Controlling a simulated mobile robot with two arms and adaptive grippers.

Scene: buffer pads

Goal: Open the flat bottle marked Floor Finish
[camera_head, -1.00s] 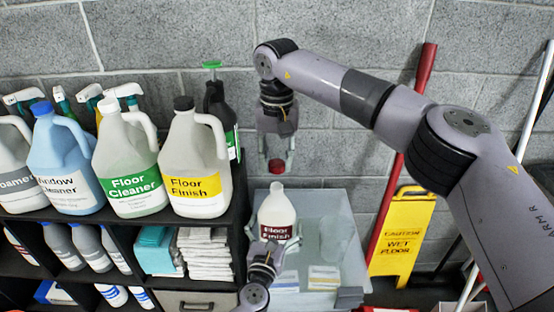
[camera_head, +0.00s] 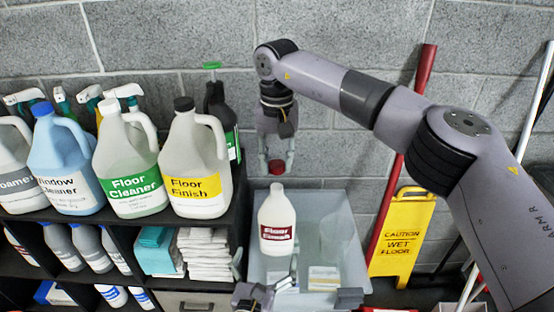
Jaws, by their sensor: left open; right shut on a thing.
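The flat white bottle (camera_head: 277,205) has a dark red Floor Finish label and stands upright on the pale tabletop (camera_head: 352,262). Its neck is bare. My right gripper (camera_head: 277,161) is above the bottle and is shut on a small red cap (camera_head: 277,167), which is clear of the neck. My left gripper (camera_head: 266,268) is open and empty in front of and below the bottle, with its fingers spread apart from it. A white jug (camera_head: 197,150) with a yellow Floor Finish label stands on the shelf.
The black shelf unit (camera_head: 240,205) on the left holds several jugs and spray bottles. Light packets (camera_head: 323,278) and a clear container (camera_head: 333,240) are on the tabletop. A yellow caution sign (camera_head: 403,230) and a red pole (camera_head: 385,220) stand at right.

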